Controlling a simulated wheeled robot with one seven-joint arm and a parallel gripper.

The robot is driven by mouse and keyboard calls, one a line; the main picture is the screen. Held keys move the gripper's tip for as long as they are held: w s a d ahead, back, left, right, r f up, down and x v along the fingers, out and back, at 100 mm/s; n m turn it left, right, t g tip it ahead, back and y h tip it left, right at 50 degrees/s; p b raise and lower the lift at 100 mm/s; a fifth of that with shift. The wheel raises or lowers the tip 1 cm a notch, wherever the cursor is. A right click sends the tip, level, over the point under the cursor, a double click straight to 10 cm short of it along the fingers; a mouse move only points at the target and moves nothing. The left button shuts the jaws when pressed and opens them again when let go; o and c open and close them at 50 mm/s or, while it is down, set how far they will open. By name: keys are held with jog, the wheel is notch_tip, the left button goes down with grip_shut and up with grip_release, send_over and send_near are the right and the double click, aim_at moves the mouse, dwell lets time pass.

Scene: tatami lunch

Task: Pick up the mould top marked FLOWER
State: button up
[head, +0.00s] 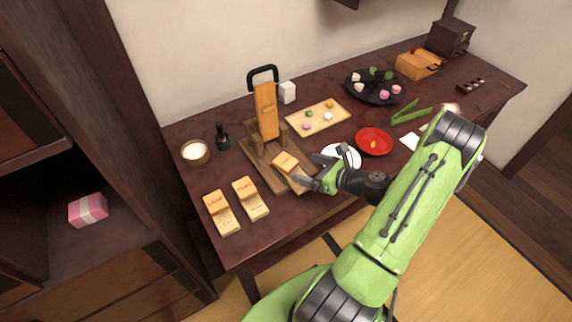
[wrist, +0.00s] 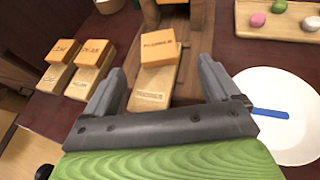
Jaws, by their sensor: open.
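A light orange wooden mould top (wrist: 158,46) lies on its paler mould base (wrist: 152,90) on a brown wooden board. Its small lettering looks like FLOWER but is blurred. In the head view this top (head: 285,161) shows on the board, just beyond my gripper. My gripper (wrist: 161,76) is open and empty. In the wrist view its fingers stand either side of the base, with the top ahead between and beyond the fingertips. I cannot tell how high the fingers are above the base.
Two similar moulds, a left one (head: 214,200) and a right one (head: 245,187), lie at the table's left. A lever press (head: 266,110) stands at the board's back. A white plate (wrist: 290,140) with a blue utensil is close right of my gripper. A red dish (head: 375,138) lies farther right.

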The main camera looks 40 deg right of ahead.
aim_at(287, 162)
jog(key=b+x, duration=0.2)
jog(key=x, duration=0.6)
jog(key=shift+w+a+r, duration=0.1)
jog(key=shift+w+a, duration=0.05)
jog(key=shift+a, duration=0.05)
jog(key=shift+r, duration=0.1)
jog(key=shift+c, duration=0.4)
jog(key=c, duration=0.9)
